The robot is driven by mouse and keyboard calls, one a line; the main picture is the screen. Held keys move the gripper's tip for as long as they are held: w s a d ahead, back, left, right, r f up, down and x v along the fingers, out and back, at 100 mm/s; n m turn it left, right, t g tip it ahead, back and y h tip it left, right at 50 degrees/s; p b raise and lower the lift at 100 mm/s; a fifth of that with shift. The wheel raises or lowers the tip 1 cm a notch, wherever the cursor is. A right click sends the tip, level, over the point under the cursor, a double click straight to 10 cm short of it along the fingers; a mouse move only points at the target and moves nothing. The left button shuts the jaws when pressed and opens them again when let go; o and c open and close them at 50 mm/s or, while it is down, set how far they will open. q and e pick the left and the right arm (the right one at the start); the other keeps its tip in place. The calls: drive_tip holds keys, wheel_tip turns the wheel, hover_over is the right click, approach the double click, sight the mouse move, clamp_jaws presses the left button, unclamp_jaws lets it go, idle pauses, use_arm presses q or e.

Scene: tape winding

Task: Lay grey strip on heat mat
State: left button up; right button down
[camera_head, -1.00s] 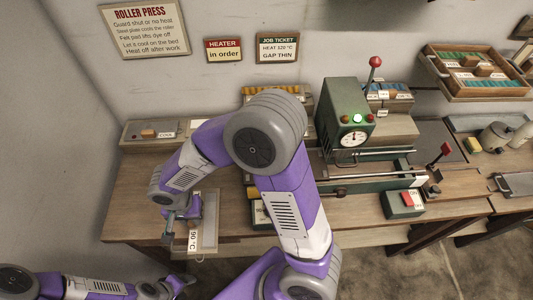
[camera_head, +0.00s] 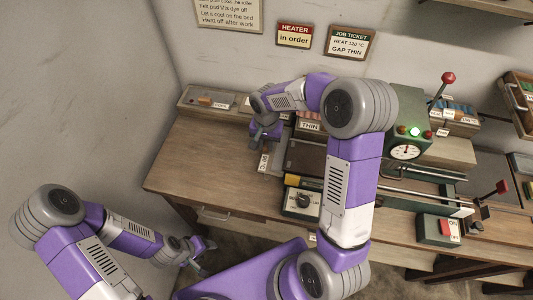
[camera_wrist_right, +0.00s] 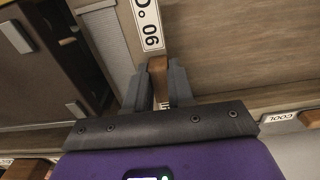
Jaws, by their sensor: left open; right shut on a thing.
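My right gripper (camera_head: 265,142) is shut on a brown wooden tab (camera_wrist_right: 158,72). A dark flat plate (camera_head: 305,158), possibly the heat mat, lies right of the strip. I cannot tell whether strip and plate touch. My left gripper (camera_head: 204,258) is open and empty, in front of the table.
A dial box (camera_head: 302,203) stands in front of the dark plate. The green roller press (camera_head: 408,125) and a red-button box (camera_head: 440,228) are to the right. A COOL-labelled bed (camera_head: 210,101) lies at the back left. The table's left part (camera_head: 205,160) is bare.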

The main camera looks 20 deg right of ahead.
sight(266, 155)
drive_tip(key=shift+a+f, duration=0.2)
drive_tip(key=shift+f, duration=1)
drive_tip(key=shift+d+f+b, duration=0.2)
drive_tip(key=shift+f+b, duration=0.4)
drive_tip(key=shift+f, duration=1.65)
drive_tip(key=shift+f, duration=0.15)
drive_tip(key=c, duration=1)
unclamp_jaws()
